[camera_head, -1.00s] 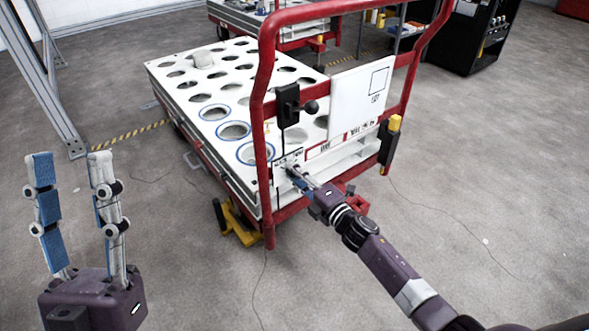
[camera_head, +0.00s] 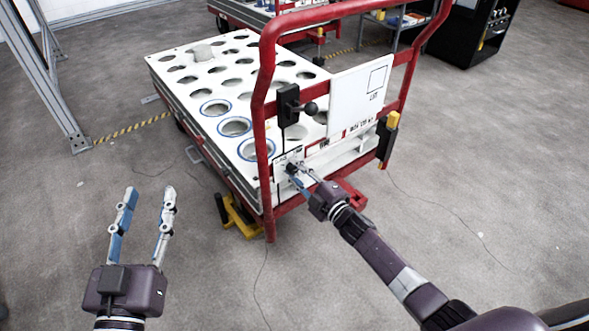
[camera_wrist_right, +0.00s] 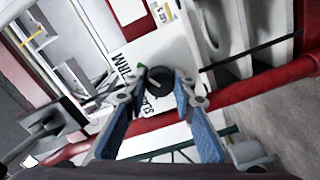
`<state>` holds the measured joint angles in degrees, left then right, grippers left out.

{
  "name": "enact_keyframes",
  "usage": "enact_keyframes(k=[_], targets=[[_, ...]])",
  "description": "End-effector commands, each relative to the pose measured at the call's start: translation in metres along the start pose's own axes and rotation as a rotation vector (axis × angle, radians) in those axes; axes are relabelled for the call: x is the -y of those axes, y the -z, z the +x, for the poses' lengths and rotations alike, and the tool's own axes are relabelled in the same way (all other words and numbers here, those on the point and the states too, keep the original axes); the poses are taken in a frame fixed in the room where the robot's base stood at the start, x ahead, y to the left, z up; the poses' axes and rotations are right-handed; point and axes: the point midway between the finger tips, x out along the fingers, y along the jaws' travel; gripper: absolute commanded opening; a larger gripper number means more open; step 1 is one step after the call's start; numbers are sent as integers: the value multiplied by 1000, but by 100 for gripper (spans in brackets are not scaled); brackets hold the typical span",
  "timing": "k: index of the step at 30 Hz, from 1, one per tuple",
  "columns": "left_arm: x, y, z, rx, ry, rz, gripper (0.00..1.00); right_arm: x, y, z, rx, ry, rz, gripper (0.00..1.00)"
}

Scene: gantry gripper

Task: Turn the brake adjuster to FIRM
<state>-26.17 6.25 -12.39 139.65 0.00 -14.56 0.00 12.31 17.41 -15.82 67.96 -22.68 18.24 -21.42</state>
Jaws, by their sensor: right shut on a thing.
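The brake adjuster (camera_wrist_right: 159,83) is a dark round knob on a white plate (camera_head: 287,156) at the near end of the cart. In the right wrist view, FIRM is printed on the plate up and left of the knob, and a partly hidden SLACK label is below it. A small green mark shows by the left fingertip. My right gripper (camera_wrist_right: 160,77) is shut on the knob, a fingertip on each side; it also shows at the plate in the head view (camera_head: 293,173). My left gripper (camera_head: 150,190) is open and empty over the floor at left.
The white cart top (camera_head: 196,100) has rows of round holes. A red tubular frame (camera_head: 264,110) rises around the plate, with a black lever box (camera_head: 289,104) above it. A yellow foot part (camera_head: 238,217) sits low at left.

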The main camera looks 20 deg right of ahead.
Motion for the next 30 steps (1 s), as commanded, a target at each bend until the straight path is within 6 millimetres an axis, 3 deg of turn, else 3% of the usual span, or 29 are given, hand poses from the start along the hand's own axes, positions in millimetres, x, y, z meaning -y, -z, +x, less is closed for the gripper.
enact_keyframes(k=[11,12,16,25,30], targets=[[0,-1,0,4,1,1,40,1,-1,0,2,1,6,0],[0,-1,0,4,1,0,40,1,-1,0,2,1,6,27],[0,-1,0,4,1,1,40,1,-1,0,2,1,5,41],[0,-1,0,4,0,0,40,1,0,-2,1,1,3,42],[0,-1,0,4,0,0,40,2,-2,-19,3,3,3,42]])
